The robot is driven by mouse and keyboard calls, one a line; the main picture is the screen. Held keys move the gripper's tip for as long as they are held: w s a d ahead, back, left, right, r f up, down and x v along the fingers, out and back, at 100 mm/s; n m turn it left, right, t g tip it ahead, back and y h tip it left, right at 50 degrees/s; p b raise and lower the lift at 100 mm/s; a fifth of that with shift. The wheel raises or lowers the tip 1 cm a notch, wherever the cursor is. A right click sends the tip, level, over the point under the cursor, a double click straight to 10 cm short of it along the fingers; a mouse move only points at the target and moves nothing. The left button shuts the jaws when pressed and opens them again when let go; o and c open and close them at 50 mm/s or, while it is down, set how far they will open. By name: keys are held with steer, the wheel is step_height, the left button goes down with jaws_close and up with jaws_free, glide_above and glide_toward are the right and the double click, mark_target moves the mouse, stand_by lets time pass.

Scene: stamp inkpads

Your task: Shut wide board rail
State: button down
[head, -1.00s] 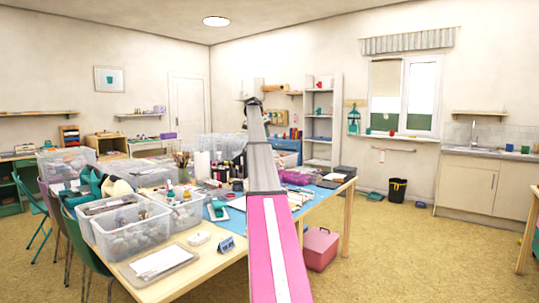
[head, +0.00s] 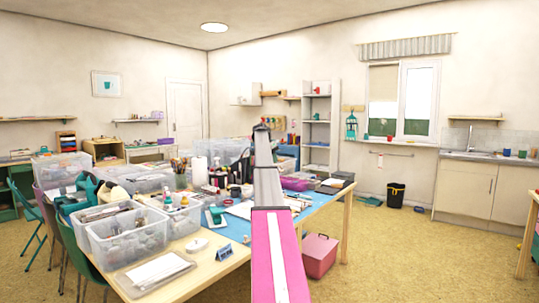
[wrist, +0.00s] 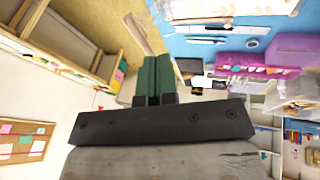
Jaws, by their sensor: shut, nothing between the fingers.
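My gripper (head: 262,128) is at the far end of my outstretched arm in the head view, small and seen end-on above the crowded table. In the wrist view its two dark green fingers (wrist: 153,76) lie side by side, shut with nothing between them. I cannot make out for sure which thing is the wide board rail. Part of the table and the wall behind it is hidden by my arm.
The table (head: 196,280) holds clear bins (head: 128,240), bottles and a blue mat (head: 238,228). A pink box (head: 319,257) stands on the floor beneath it. A tall white shelf (head: 335,125) stands behind. The floor at right is mostly free.

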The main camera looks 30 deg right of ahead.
steer(key=shift+s+d+f, duration=0.1)
steer(key=shift+s+f, duration=0.25)
steer(key=shift+s, duration=0.15)
steer(key=shift+s+d+f, duration=0.1)
steer(key=shift+s+f, duration=0.1)
steer(key=s+d+f+t+y, duration=0.1)
steer(key=s+f+t, duration=0.1)
steer(key=f, duration=0.4)
steer(key=s+d+f+t, duration=0.1)
steer(key=s+d+f, duration=0.1)
steer(key=s+f, duration=0.3)
steer(key=s+d+f+m+t+y, duration=0.1)
steer(key=s+f, duration=0.3)
steer(key=f, duration=0.5)
steer(key=shift+d+t+y, duration=0.3)
steer(key=shift+t, duration=0.5)
steer(key=shift+s+f, duration=0.15)
steer(key=shift+f, duration=0.45)
